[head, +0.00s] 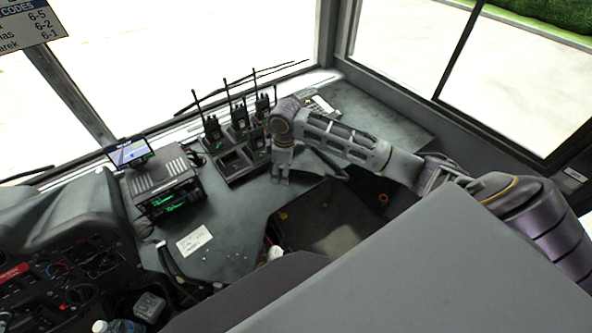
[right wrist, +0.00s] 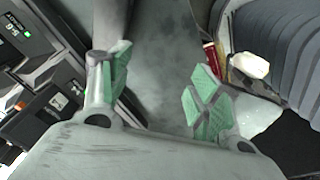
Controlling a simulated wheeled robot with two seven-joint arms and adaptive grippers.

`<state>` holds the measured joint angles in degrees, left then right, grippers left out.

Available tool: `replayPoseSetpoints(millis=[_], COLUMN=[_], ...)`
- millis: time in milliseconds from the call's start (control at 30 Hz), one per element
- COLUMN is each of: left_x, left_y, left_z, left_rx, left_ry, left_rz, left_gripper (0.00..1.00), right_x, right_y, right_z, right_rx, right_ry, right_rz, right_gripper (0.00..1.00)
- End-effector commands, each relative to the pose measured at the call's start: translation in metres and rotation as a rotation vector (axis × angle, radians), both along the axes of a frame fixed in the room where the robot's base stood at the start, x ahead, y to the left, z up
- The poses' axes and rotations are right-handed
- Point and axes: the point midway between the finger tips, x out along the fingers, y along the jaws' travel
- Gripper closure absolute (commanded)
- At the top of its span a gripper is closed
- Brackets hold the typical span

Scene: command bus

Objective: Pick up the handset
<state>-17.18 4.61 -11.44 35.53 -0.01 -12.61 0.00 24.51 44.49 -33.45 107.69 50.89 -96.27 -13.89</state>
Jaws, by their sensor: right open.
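Several black handheld radios with antennas (head: 212,133) stand upright in a charging rack (head: 236,167) on the grey desk. A device with a keypad (head: 321,104) lies at the back, right of the rack; I cannot tell which of these is the handset. My right gripper (head: 281,179) hangs over the desk just right of the rack, pointing down. In the right wrist view its green-padded fingers (right wrist: 163,85) are apart, with only bare desk showing between them. Rack slots with small lit displays (right wrist: 18,42) show at the left there. My left gripper is not in view.
A radio unit with green lights (head: 166,186) and a small screen (head: 130,152) stand left of the rack. A paper note (head: 194,240) lies on the desk. A white-topped item (right wrist: 249,66) is right of my fingers. Windows border the desk behind.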

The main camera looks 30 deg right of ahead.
Motion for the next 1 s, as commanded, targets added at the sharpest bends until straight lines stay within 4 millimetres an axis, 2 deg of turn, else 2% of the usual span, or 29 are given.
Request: replayPoseSetpoints(millis=[33, 300, 500, 1000], left_x=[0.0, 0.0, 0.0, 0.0], left_y=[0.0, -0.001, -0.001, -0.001], left_z=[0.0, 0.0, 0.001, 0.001], left_rx=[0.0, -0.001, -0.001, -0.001], left_ry=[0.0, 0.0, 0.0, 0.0], left_rz=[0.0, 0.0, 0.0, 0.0], left_gripper=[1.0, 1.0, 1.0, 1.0], right_x=[0.006, 0.023, 0.03, 0.03], right_y=[-0.01, -0.055, -0.077, -0.081], right_z=[0.007, 0.04, 0.058, 0.061], right_rx=[-0.012, -0.043, -0.051, -0.051], right_ry=[0.003, 0.043, 0.062, 0.068], right_rz=[-0.001, -0.009, -0.018, -0.021], right_gripper=[0.38, 0.38, 0.38, 0.38])
